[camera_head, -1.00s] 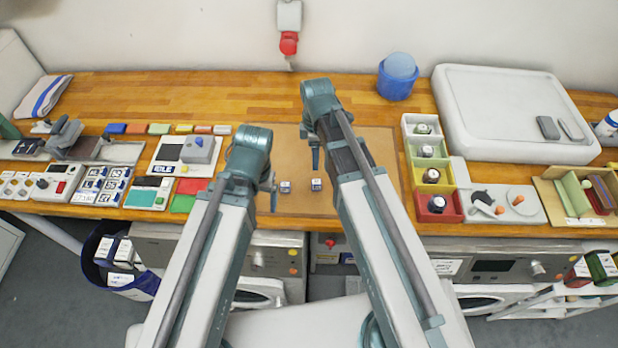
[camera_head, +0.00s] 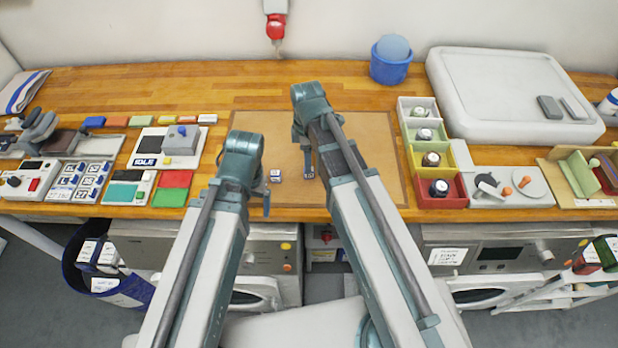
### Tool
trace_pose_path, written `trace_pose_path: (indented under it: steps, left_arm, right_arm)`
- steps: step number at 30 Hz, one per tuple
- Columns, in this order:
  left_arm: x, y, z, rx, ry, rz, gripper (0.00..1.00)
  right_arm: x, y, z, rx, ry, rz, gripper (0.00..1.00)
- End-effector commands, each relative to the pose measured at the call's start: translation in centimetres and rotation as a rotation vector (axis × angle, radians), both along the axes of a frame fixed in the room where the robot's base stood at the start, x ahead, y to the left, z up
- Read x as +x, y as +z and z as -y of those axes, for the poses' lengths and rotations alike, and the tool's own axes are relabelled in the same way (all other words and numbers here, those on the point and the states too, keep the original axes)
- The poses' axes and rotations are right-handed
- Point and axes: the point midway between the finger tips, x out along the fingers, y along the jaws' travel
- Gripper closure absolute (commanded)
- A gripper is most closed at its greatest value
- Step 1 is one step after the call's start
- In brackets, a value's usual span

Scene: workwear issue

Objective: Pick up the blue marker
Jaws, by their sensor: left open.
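A small blue block (camera_head: 93,122), which may be the blue marker, lies at the left end of a row of coloured pieces at the left of the worktop. I cannot tell for sure that it is a marker. My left gripper (camera_head: 264,203) is open and empty, low over the front of the brown mat, well right of the blue block. My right gripper (camera_head: 307,168) points down over the mat. Its jaws are seen edge-on, so their opening is unclear. A small white-and-blue cube (camera_head: 275,176) lies between the grippers. Another cube (camera_head: 309,176) shows at the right gripper's tip.
The brown mat (camera_head: 360,140) is mostly clear. A grey device marked IDLE (camera_head: 146,161) and several panels stand left. Coloured bins (camera_head: 467,191) with round items, a large white case (camera_head: 500,80) and a blue bucket (camera_head: 390,70) stand right and behind.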

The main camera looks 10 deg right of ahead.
Motion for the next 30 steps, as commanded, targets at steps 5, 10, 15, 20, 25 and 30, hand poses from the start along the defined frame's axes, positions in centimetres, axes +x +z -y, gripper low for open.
trace_pose_path:
  steps: [5, 10, 15, 20, 25, 30]
  left_arm:
    - [0.0, -0.2, 0.0, 0.0, 0.0, 0.0, 0.12]
    - [0.0, -1.2, 0.0, 0.0, 0.001, 0.0, 0.12]
    - [0.0, -3.3, 0.0, 0.0, 0.001, 0.0, 0.12]
    - [0.0, -5.1, 0.0, 0.0, 0.001, 0.0, 0.12]
    - [0.0, -5.4, 0.0, 0.0, 0.001, 0.0, 0.12]
    - [0.0, -5.2, 0.0, 0.0, 0.001, 0.0, 0.12]
  right_arm:
    - [0.0, -0.1, 0.0, 0.0, 0.0, 0.0, 0.35]
    - [-0.1, -1.2, 0.1, 0.0, 0.0, 0.0, 0.35]
    - [-0.3, -3.3, 0.4, 0.0, 0.0, 0.0, 0.35]
    - [-0.3, -5.1, 0.4, 0.0, 0.0, 0.0, 0.35]
    - [-0.3, -5.4, 0.4, 0.0, 0.0, 0.0, 0.35]
    - [-0.3, -5.2, 0.4, 0.0, 0.0, 0.0, 0.39]
